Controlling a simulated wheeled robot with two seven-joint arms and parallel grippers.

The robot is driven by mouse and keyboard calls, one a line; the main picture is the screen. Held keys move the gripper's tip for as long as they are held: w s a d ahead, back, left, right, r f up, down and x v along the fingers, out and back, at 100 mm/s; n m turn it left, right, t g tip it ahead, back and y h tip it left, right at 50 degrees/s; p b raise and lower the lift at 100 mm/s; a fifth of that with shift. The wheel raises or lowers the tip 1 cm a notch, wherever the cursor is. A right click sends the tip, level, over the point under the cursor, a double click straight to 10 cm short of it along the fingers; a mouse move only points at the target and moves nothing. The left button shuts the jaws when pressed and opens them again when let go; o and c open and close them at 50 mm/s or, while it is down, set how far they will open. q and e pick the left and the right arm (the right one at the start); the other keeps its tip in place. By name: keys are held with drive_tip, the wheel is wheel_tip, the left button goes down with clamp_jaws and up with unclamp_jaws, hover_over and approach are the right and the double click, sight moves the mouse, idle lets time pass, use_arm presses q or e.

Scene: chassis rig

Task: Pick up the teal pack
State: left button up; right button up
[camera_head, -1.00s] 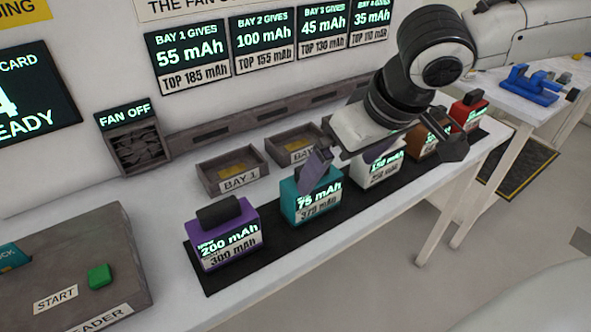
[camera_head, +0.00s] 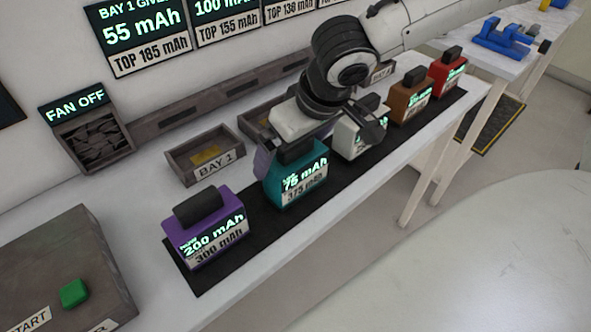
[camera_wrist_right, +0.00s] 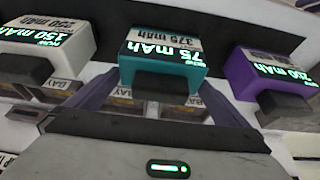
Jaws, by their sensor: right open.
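The teal pack (camera_head: 299,180) stands upright on the black mat, second from the left in the head view, with a label reading 75 mAh. Its dark handle (camera_head: 296,151) is on top. My right gripper (camera_head: 318,146) is open above it, one finger on the far left side and the other to the right, near the white pack. In the right wrist view the teal pack (camera_wrist_right: 163,60) lies ahead between the open fingers, with its handle (camera_wrist_right: 161,86) facing the palm. I cannot tell whether the fingers touch it. My left gripper is not in view.
A purple pack (camera_head: 206,228) stands to the left on the mat (camera_head: 262,222). White (camera_head: 357,138), brown (camera_head: 409,97) and red (camera_head: 447,72) packs stand to the right. Bay 1 (camera_head: 206,157) is an open tray behind. A box with a green button (camera_head: 74,292) sits at front left.

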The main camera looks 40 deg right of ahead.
drive_tip(key=shift+w+f, duration=0.2)
drive_tip(key=shift+f, duration=0.3)
drive_tip(key=shift+w+f, duration=0.1)
drive_tip(key=c, duration=1.2)
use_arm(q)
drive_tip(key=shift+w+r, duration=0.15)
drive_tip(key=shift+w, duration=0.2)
use_arm(e)
drive_tip(key=shift+o, duration=0.2)
drive_tip(key=shift+w+r, duration=0.1)
drive_tip(key=shift+r, duration=0.55)
use_arm(q)
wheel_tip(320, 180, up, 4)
drive_tip(key=p, duration=0.4)
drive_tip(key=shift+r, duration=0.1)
use_arm(e)
wheel_tip(320, 180, up, 27)
